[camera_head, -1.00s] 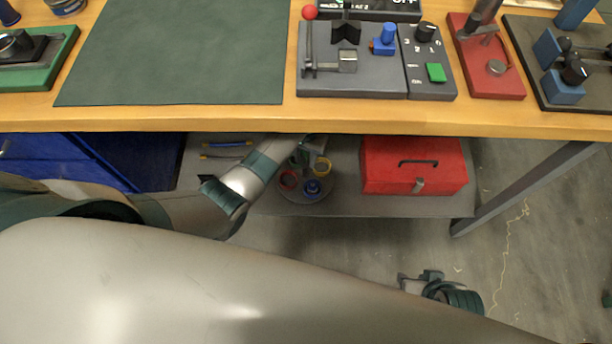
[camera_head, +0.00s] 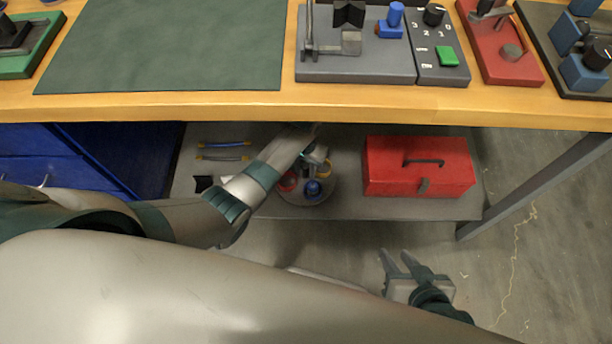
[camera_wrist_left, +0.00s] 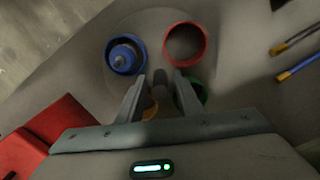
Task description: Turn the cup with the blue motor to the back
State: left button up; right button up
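A round turntable (camera_head: 300,199) on the shelf under the bench carries coloured cups. The blue cup (camera_head: 314,196) is on its front side and shows in the left wrist view (camera_wrist_left: 143,58) with a grey motor (camera_wrist_left: 122,56) inside. The red cup (camera_wrist_left: 204,48) looks empty. The green cup (camera_wrist_left: 203,88) and the yellow cup (camera_wrist_left: 151,113) are partly hidden by my fingers. My left gripper (camera_wrist_left: 160,92) is open above the turntable, with a dark central post (camera_wrist_left: 159,82) between its fingers; contact cannot be told. My right gripper (camera_head: 396,268) is open and empty, low in front of the shelf.
A red toolbox (camera_head: 420,168) stands on the shelf (camera_head: 400,208) right of the turntable. Blue and yellow-ended rods (camera_head: 222,145) lie to its left, near blue drawers (camera_head: 70,165). The bench edge (camera_head: 300,106) is above my left arm. Floor at the right is clear.

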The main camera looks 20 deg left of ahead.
pick_arm(q)
grip_shut()
jog(key=shift+r+m+p, duration=0.1)
jog(key=shift+m+p, duration=0.3)
jog(key=shift+m, duration=0.2)
jog(key=shift+m, duration=0.5)
jog(key=shift+m+p, duration=0.4)
jog(key=shift+m, duration=0.3)
jog(key=shift+m, duration=0.3)
jog(key=shift+m+p, duration=0.4)
jog(key=shift+m, duration=1)
